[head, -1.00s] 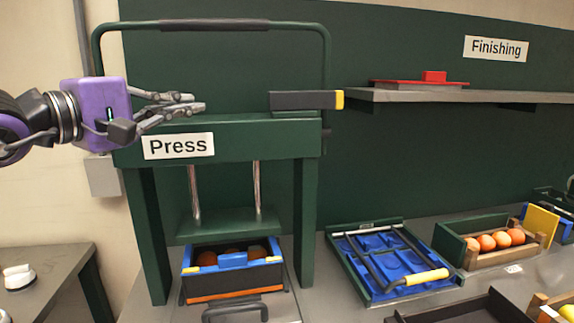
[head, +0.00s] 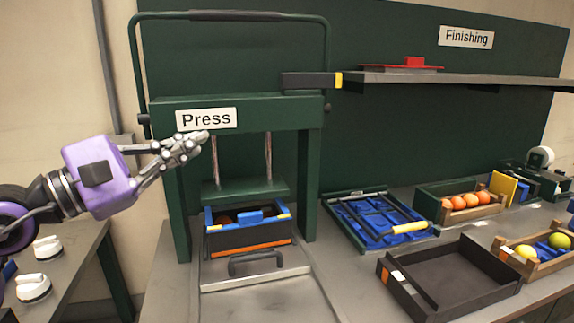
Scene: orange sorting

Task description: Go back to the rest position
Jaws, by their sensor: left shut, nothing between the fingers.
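My left gripper (head: 197,146) is shut and empty. It comes in from the left and is in front of the green press (head: 225,108), just below the "Press" label (head: 206,119) in the picture. I cannot tell its exact distance from the press frame. A blue and black crate (head: 250,238) stands under the press plate, with orange fruit partly hidden inside. My right gripper is not in view.
A blue tray with a yellow-gripped handle (head: 376,220) lies right of the press. An empty black tray (head: 440,283) is at the front right. Wooden crates of oranges (head: 467,202) and yellow fruit (head: 543,253) stand further right. A shelf (head: 455,79) holds a red item (head: 414,63).

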